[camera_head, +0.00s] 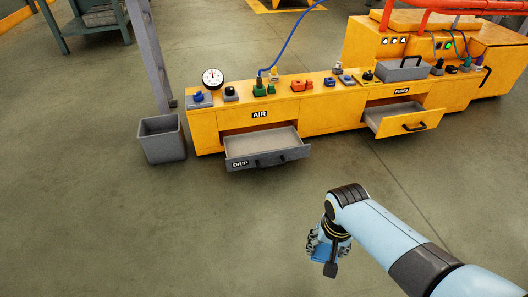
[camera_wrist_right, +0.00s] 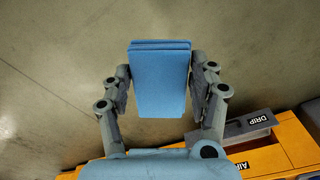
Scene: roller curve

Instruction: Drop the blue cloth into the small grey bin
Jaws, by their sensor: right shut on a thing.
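The blue cloth (camera_wrist_right: 160,80) is a folded stack held between the fingers of my right gripper (camera_wrist_right: 160,88) in the right wrist view. In the head view my right gripper (camera_head: 328,245) hangs over the open floor, with a bit of the blue cloth (camera_head: 320,253) showing at it. The small grey bin (camera_head: 162,141) stands on the floor at the left end of the yellow bench. The gripper is well to the right of the bin and apart from it. My left gripper is in neither view.
The yellow bench (camera_head: 325,120) runs across the back. Its grey DRIP drawer (camera_head: 268,158) and yellow FUSES drawer (camera_head: 403,122) stand open. A grey post (camera_head: 148,50) rises behind the bin. The floor (camera_head: 150,235) in front is clear.

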